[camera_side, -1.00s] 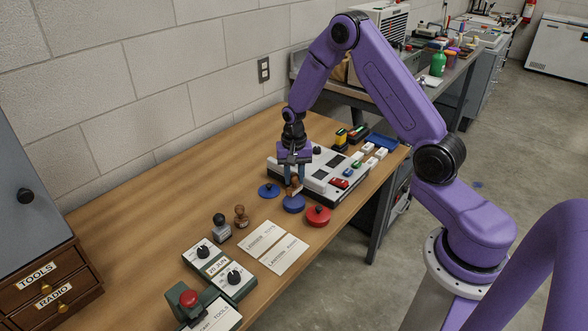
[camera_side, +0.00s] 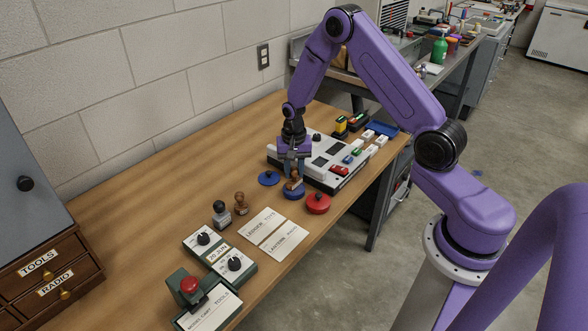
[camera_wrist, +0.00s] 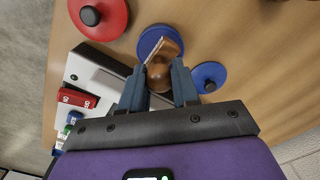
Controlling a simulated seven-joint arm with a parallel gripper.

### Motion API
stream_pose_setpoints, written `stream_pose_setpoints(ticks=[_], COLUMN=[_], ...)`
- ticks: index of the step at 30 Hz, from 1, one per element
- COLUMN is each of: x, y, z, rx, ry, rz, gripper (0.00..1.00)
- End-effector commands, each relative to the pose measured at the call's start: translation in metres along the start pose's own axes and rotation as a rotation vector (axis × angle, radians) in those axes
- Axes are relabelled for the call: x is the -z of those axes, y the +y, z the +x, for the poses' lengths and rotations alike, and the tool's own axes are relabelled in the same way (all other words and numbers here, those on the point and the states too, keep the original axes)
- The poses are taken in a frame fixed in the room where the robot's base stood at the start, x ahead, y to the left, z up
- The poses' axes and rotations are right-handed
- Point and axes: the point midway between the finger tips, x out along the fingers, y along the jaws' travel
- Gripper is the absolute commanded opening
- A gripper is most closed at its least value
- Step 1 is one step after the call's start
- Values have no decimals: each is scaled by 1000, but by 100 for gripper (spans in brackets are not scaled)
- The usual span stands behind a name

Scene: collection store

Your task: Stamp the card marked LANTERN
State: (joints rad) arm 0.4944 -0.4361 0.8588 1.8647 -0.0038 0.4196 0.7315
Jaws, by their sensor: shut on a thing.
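My gripper (camera_side: 293,173) is shut on a wooden-handled stamp (camera_side: 294,184), low over the middle blue ink pad (camera_side: 287,192). In the wrist view the brown stamp (camera_wrist: 160,74) is between my fingertips (camera_wrist: 159,88), tilted across the blue pad (camera_wrist: 146,37). I cannot tell whether its face touches the pad. The card marked LANTERN (camera_side: 284,241) lies flat on the bench, nearer the front edge, beside a second card (camera_side: 261,225) whose word is too small to read surely. Both lie to the left of the pads, apart from my gripper.
A lidded blue pad (camera_side: 268,179) and a red pad (camera_side: 318,204) flank the stamp. Dial boxes (camera_side: 235,266), a red-knobbed press (camera_side: 190,286) and a grey console (camera_side: 318,150) are near. Bare bench lies behind.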

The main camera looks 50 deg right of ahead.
Motion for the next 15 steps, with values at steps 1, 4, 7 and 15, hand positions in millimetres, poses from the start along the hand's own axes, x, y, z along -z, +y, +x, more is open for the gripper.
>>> stream_pose_setpoints(ticks=[1, 4, 7, 15], x=[0, 0, 0, 0], y=[0, 0, 0, 0], z=[0, 0, 1, 4], rx=[0, 0, 0, 0], ry=[0, 0, 0, 0], rz=[0, 0, 0, 0], gripper=[11, 11, 11, 11])
